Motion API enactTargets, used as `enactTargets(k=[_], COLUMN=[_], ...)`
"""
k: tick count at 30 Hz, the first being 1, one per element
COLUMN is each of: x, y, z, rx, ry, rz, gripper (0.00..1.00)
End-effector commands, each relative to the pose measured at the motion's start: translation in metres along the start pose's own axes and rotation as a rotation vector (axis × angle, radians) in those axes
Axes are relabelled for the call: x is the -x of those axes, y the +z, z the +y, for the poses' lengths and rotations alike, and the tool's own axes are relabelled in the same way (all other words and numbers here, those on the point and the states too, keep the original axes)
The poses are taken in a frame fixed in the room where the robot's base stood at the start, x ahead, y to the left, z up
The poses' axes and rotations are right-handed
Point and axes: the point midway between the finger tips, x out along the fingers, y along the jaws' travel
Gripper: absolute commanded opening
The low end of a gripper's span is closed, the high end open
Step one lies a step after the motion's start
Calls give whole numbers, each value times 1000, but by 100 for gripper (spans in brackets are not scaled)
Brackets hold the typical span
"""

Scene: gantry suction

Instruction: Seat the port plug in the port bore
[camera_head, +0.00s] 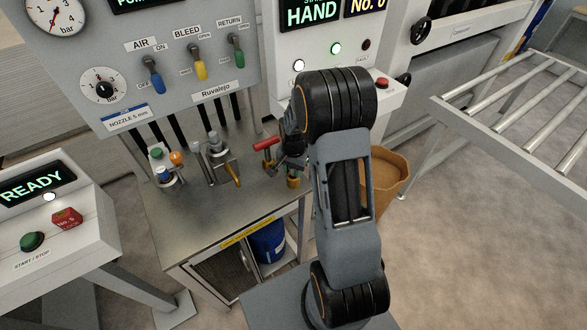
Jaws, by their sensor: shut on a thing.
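My gripper (291,160) is at the right end of the steel bench, pointing down and mostly hidden behind my own arm. It is shut on a small piece. A short brass-orange cylinder (293,183) shows just under the jaws, low at the bench top, and looks like the port plug. The port bore cannot be made out; my arm and gripper cover that area. Whether the plug is in a bore or above it cannot be told.
A red-handled fitting (264,145) stands close left of my gripper. Further left are a metal fixture with an orange lever (222,160) and a holder with green, orange and blue caps (168,170). The bench (205,215) is bare in front. A brown bin (392,165) stands right.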

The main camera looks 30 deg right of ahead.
Motion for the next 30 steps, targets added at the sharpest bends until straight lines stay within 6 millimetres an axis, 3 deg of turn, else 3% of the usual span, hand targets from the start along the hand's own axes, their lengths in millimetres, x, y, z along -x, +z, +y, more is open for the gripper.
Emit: enactTargets(k=[16,17,18,25,30], x=[-15,-14,-14,-14,-14], y=[0,0,0,0,0], z=[0,0,0,0,0], rx=[0,0,0,0,0], ry=[0,0,0,0,0], rz=[0,0,0,0,0], gripper=[9,35,39,61,62])
